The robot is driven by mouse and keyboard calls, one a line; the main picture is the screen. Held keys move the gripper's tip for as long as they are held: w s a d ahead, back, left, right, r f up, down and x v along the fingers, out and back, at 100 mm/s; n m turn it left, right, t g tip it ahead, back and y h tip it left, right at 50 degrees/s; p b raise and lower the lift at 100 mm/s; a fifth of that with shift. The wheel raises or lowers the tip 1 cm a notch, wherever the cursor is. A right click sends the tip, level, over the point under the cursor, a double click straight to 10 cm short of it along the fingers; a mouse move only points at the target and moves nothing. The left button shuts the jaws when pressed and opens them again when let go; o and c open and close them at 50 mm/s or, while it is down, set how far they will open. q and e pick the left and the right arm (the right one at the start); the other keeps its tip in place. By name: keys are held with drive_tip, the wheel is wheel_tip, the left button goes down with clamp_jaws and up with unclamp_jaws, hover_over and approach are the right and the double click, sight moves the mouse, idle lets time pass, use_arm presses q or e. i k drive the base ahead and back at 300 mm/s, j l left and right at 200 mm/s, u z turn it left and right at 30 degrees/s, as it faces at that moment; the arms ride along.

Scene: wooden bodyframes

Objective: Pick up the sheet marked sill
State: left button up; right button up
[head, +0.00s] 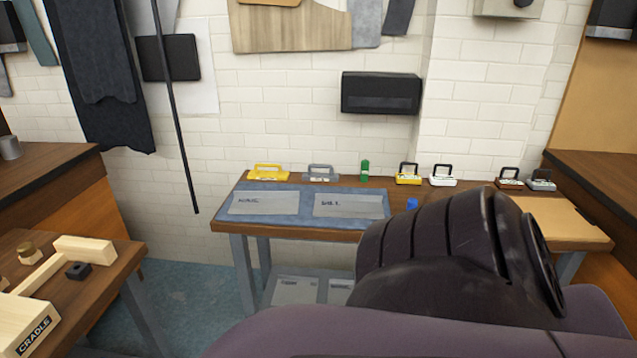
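The sheet that appears marked sill (349,206) is a pale grey rectangle lying flat on a blue mat (300,217) on the far workbench. Its lettering is small and blurred. A similar sheet (263,203) lies to its left on the same mat, with a word too blurred to read. Neither gripper shows in the head view. A dark arm link of mine fills the lower right and hides part of the bench to the right of the mat.
Several handled items, including a yellow one (268,173) and a grey one (320,173), line the bench's back edge with a green object (365,170). A tan board (560,218) lies at the right. A side table (90,285) holds wooden parts at left. Blue floor (190,300) is clear between.

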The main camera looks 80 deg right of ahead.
sight(332, 202)
drive_tip(key=i+l+z, duration=0.1)
drive_tip(key=z, duration=2.1)
